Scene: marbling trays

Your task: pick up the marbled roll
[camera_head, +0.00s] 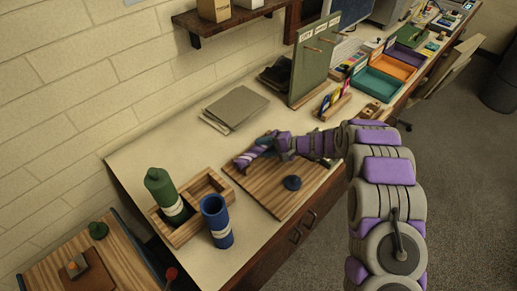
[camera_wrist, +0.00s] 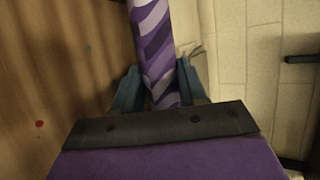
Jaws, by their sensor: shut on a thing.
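The marbled roll (camera_wrist: 158,50) is a purple and lilac striped tube. In the wrist view it stands up between the two fingers of my gripper (camera_wrist: 158,92), which are shut on it from both sides. In the head view the roll (camera_head: 250,157) shows at the end of my arm, over the left part of the wooden board (camera_head: 297,197). My gripper (camera_head: 272,143) covers its right end there. I cannot tell whether the roll touches the board.
A green bottle (camera_head: 160,188) stands in a wooden caddy (camera_head: 186,234) at left, beside a blue cup (camera_head: 217,222). Grey sheets (camera_head: 236,107) lie behind. A green upright panel (camera_head: 314,62) and coloured trays (camera_head: 385,78) stand farther right.

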